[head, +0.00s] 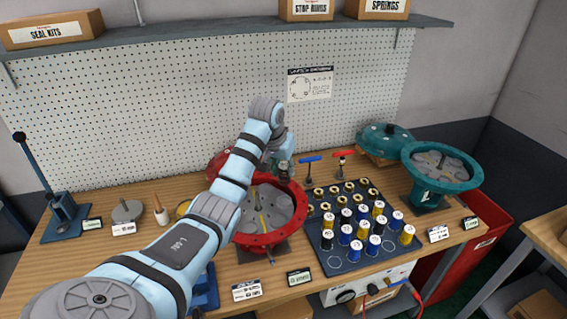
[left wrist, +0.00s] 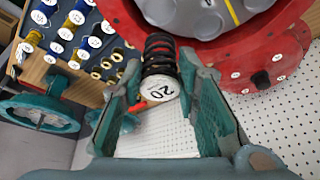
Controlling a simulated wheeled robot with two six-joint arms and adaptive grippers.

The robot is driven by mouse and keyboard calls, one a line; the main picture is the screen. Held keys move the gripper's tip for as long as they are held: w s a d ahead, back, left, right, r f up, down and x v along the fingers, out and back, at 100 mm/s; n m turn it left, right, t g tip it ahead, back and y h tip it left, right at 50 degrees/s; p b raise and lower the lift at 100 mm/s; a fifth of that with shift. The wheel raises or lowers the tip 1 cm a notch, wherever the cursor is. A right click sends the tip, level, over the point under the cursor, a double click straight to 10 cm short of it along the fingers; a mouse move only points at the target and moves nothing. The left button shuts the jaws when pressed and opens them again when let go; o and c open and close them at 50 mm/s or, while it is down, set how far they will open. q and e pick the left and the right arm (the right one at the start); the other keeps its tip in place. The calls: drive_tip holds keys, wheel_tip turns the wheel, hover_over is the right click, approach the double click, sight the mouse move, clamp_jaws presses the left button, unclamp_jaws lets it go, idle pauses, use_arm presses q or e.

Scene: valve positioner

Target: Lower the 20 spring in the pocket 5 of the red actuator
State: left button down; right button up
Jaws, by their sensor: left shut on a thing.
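My left gripper (head: 285,168) is shut on a black coil spring (left wrist: 160,57) whose white end cap reads 20. The gripper also shows in the left wrist view (left wrist: 162,75), with a finger on each side of the spring. The red actuator (head: 249,239) stands open on the bench, with a grey plate with round pockets (head: 273,204) and a yellow stripe inside. In the head view the gripper is above the far right rim of the actuator. Pocket numbers are not legible, and my arm covers the actuator's left part. My right gripper is not in view.
A dark tray (head: 331,263) of capped springs and brass-coloured pieces lies right of the actuator. A teal actuator (head: 428,188) and teal cover (head: 385,139) stand further right. Blue (head: 310,159) and red (head: 343,154) T-handles stand behind the tray. A pegboard (head: 200,110) closes the back.

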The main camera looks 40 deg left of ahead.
sight(282, 180)
use_arm(q)
drive_tip(key=shift+f, duration=2.5)
drive_tip(key=shift+s+f, duration=0.1)
drive_tip(key=shift+f, duration=0.1)
drive_tip(key=shift+f+b, duration=0.45)
drive_tip(key=shift+f, duration=1.05)
drive_tip(key=c, duration=1.2)
unclamp_jaws()
drive_tip(key=shift+o, duration=0.2)
